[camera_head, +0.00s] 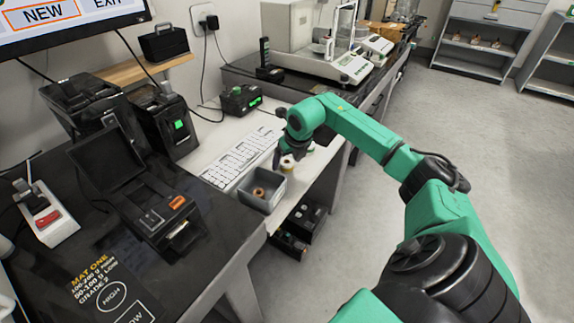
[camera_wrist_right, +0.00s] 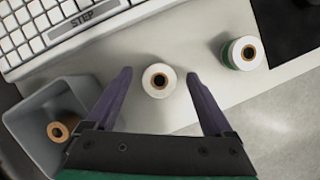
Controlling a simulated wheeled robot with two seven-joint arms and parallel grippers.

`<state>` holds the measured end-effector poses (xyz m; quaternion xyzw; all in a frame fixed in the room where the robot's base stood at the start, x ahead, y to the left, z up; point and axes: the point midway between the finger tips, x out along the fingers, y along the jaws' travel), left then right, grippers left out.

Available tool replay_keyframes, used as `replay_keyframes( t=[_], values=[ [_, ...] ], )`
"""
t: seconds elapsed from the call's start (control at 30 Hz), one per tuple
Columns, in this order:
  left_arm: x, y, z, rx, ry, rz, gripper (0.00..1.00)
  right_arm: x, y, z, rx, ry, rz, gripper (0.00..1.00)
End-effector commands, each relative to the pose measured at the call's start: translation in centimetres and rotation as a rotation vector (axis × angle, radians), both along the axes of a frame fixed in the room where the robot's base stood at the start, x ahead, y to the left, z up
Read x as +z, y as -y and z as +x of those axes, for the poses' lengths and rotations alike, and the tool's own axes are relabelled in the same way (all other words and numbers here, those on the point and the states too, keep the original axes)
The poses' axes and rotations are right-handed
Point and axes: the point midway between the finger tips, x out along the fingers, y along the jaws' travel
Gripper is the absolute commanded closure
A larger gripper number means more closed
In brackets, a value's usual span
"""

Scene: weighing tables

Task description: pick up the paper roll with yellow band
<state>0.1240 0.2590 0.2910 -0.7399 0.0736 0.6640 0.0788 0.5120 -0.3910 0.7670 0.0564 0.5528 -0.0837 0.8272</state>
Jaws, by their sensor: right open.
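A white paper roll (camera_wrist_right: 159,80) stands on end on the light table, its brown core facing up in the right wrist view. In the head view this roll (camera_head: 287,163) shows a yellowish band below my right gripper (camera_head: 284,153). The right gripper is open. In the wrist view its two dark fingers (camera_wrist_right: 158,74) lie on either side of the roll, with gaps on both sides. I cannot tell how far the fingertips are above the table. My left gripper is not in view.
A roll with a green band (camera_wrist_right: 242,53) stands to the right in the wrist view, near the table edge. A white keyboard (camera_head: 240,158) lies behind the bin.

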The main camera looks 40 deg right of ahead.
Motion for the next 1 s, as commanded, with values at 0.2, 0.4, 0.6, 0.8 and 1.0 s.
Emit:
replay_keyframes(
  t=[0.2,0.4,0.6,0.8,1.0],
  values=[
    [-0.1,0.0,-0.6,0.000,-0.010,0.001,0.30,0.0,0.0,0.0,0.001,0.000,0.000,0.33],
    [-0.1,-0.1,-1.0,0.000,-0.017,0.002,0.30,0.0,0.0,0.0,0.001,0.000,0.000,1.00],
    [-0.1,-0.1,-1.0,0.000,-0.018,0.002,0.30,0.0,0.0,0.0,0.001,0.000,0.000,1.00],
    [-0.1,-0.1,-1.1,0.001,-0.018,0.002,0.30,1.5,0.0,0.1,0.001,0.003,-0.002,1.00],
    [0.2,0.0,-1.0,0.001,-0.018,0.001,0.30,7.1,0.0,0.2,0.000,0.009,-0.002,1.00]
  ],
)
